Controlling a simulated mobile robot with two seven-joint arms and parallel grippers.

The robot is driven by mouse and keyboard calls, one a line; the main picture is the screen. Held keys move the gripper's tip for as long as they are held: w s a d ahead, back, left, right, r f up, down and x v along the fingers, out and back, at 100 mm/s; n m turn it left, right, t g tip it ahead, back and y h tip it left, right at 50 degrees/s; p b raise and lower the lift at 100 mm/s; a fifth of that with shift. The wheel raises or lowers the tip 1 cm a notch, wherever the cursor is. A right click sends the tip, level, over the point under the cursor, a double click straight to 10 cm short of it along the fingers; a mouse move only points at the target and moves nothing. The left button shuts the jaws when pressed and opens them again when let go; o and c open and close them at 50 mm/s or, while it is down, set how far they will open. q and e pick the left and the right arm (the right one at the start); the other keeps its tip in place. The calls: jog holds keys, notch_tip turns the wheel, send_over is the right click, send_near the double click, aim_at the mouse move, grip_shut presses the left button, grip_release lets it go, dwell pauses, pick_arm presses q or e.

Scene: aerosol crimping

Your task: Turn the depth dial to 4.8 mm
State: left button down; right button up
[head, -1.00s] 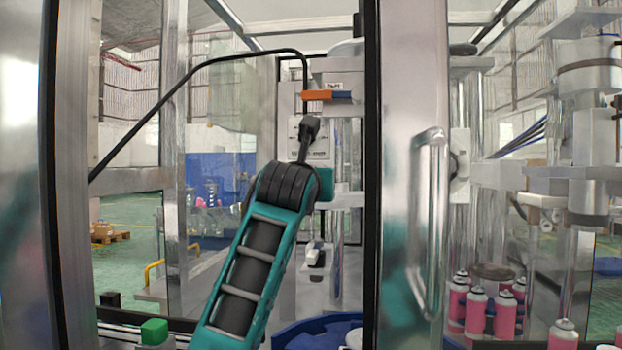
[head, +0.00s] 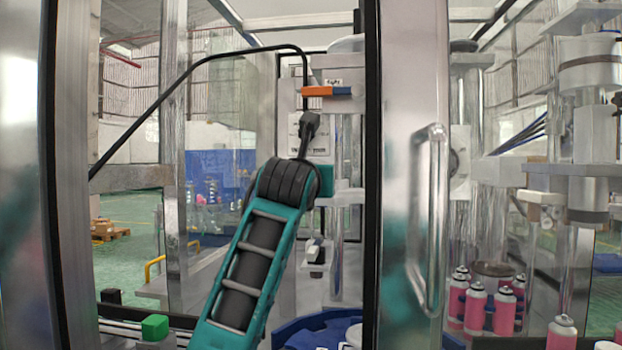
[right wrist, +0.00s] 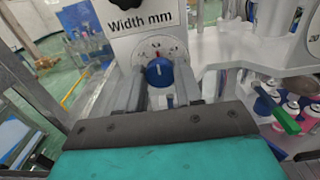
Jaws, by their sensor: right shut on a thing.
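A blue round dial (right wrist: 159,72) with a white pointer line sits in front of a white scale plate (right wrist: 157,50) in the right wrist view. The pointer stands close to upright; the scale figures are too small to read. My right gripper (right wrist: 160,84) is shut on the dial, a grey finger on each side. A sign above the dial reads "Width mm" (right wrist: 145,20); no depth label is readable. In the head view my teal right arm reaches up to the machine and hides the dial. My left gripper is not in view.
A black knob (right wrist: 124,3) is above the sign. In the head view a door frame with a metal handle (head: 431,220) stands right of my arm. Pink cans (head: 476,306) stand behind it. A blue round tray (head: 300,327) lies below.

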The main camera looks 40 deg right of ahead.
jog(key=n+b, duration=0.1)
jog(key=n, duration=0.7)
jog(key=shift+w+f+n, duration=0.1)
jog(key=shift+n, duration=0.2)
dwell(0.6)
jog(key=o, duration=1)
jog(key=shift+a, duration=0.1)
jog(key=shift+o, duration=0.2)
jog(key=shift+a, duration=0.1)
jog(key=b+v, duration=0.1)
jog(key=v, duration=1.1)
jog(key=shift+s+a+b, duration=0.25)
jog(key=shift+b, duration=0.1)
